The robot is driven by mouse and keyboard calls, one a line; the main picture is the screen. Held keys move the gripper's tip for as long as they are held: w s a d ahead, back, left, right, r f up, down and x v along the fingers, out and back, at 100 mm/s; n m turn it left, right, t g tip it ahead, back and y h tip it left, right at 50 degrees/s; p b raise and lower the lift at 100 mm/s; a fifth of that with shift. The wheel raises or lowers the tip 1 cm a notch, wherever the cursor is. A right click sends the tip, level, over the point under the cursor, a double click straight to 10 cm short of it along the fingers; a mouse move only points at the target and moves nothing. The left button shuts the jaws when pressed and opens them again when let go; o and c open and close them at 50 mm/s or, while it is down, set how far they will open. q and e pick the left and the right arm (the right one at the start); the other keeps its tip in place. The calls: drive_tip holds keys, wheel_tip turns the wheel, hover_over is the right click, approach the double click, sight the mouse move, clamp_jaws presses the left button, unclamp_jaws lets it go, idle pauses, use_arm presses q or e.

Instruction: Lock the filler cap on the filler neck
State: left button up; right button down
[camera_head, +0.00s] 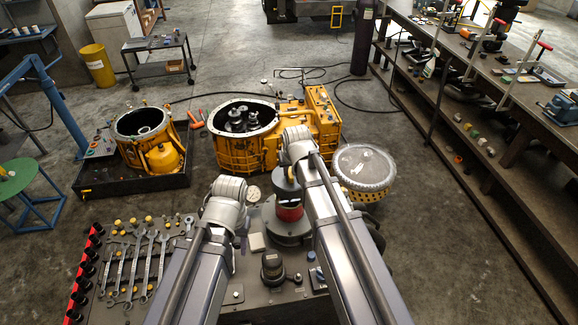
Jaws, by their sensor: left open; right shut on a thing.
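The filler neck looks to be the grey flanged post with a red band (290,212) standing on the bench in the middle. A dark round piece, which looks like the filler cap (284,183), sits at its top; I cannot tell whether it is seated or turned. My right gripper (287,169) points down there, shut on that piece, with its fingers largely hidden by my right arm. My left gripper (238,226) is open, left of the neck and apart from it, its fingers mostly hidden below the wrist.
A dark cylindrical fitting (272,268) stands on the bench in front of the neck, and a gauge (253,193) is left of it. Several wrenches (140,260) lie at left. A yellow transmission housing (250,150) stands behind, with a round covered drum (363,168) to the right.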

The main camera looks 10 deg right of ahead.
drive_tip(key=shift+s, duration=0.2)
drive_tip(key=shift+s+b+x, duration=0.2)
drive_tip(key=shift+b+x, duration=0.75)
drive_tip(key=shift+b, duration=0.05)
drive_tip(key=shift+s+f+b, duration=0.1)
drive_tip(key=shift+f+b, duration=0.65)
wheel_tip(320, 180, down, 5)
drive_tip(key=b, duration=0.5)
drive_tip(key=shift+f, duration=0.2)
drive_tip(key=shift+f+b, duration=0.5)
drive_tip(key=shift+b, duration=0.15)
drive_tip(key=shift+c, duration=1.6)
unclamp_jaws()
drive_tip(key=shift+r, duration=0.1)
